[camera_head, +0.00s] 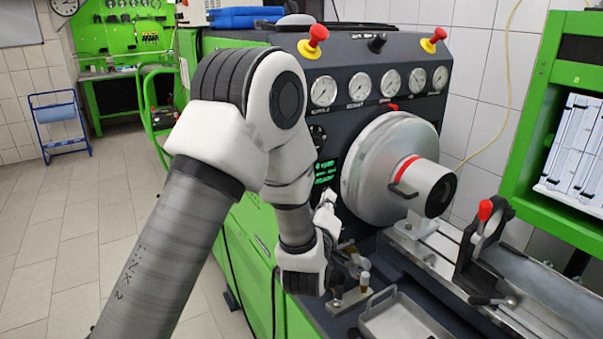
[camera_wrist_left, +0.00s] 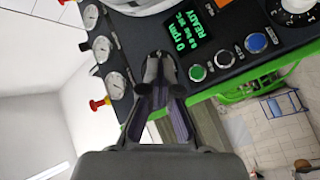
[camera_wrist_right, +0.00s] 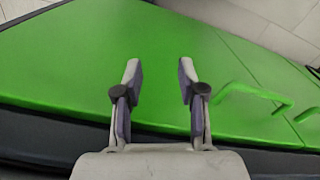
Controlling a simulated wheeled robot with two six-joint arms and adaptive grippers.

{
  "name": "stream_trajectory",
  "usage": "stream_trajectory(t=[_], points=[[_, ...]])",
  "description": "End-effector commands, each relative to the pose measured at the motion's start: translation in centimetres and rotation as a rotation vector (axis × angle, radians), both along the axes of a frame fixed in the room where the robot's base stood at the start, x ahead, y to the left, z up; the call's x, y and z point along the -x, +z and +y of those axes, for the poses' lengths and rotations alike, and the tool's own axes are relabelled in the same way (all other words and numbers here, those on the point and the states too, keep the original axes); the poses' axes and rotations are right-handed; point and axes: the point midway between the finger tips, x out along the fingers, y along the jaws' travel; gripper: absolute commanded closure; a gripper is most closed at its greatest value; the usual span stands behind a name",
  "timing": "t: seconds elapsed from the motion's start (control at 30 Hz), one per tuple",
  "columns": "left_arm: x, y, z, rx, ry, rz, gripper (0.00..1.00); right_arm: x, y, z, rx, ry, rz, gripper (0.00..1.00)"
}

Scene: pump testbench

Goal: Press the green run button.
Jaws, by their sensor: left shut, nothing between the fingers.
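The green run button (camera_wrist_left: 197,72) shows in the left wrist view, on the dark panel just below the display (camera_wrist_left: 188,30), which reads READY. My left gripper (camera_wrist_left: 160,62) is shut and empty; its fingertips lie to the left of the button in that view and appear apart from it. In the head view my left gripper (camera_head: 328,200) is small beside the panel, and my arm hides the buttons. My right gripper (camera_wrist_right: 159,70) is open and empty in front of the green cabinet side (camera_wrist_right: 60,60).
A round metal housing (camera_head: 375,175) and a metal tray (camera_head: 405,320) stand right of my left gripper. Red mushroom buttons (camera_head: 314,38) stand on top.

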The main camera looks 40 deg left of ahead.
Motion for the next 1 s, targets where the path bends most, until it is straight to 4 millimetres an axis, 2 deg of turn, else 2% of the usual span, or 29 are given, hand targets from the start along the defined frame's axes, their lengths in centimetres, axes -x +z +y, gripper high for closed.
stream_trajectory(t=[0.27,0.63,0.7,0.83,1.0], points=[[-0.4,0.1,0.9,0.005,0.002,0.001,1.0,-0.1,0.4,0.0,0.0,0.001,-0.002,0.6],[-2.3,0.2,5.9,0.003,0.004,0.001,1.0,0.0,2.5,0.0,0.0,0.001,-0.001,0.6],[-2.7,0.0,6.7,0.003,0.003,0.0,1.0,0.0,2.3,0.0,0.0,0.001,-0.002,0.6],[-3.2,0.0,7.7,0.002,0.002,0.0,1.0,0.0,2.3,0.0,0.0,0.001,-0.002,0.6],[-3.4,0.0,8.2,0.0,0.0,0.002,1.0,0.0,2.3,0.0,0.0,0.001,-0.002,0.6]])
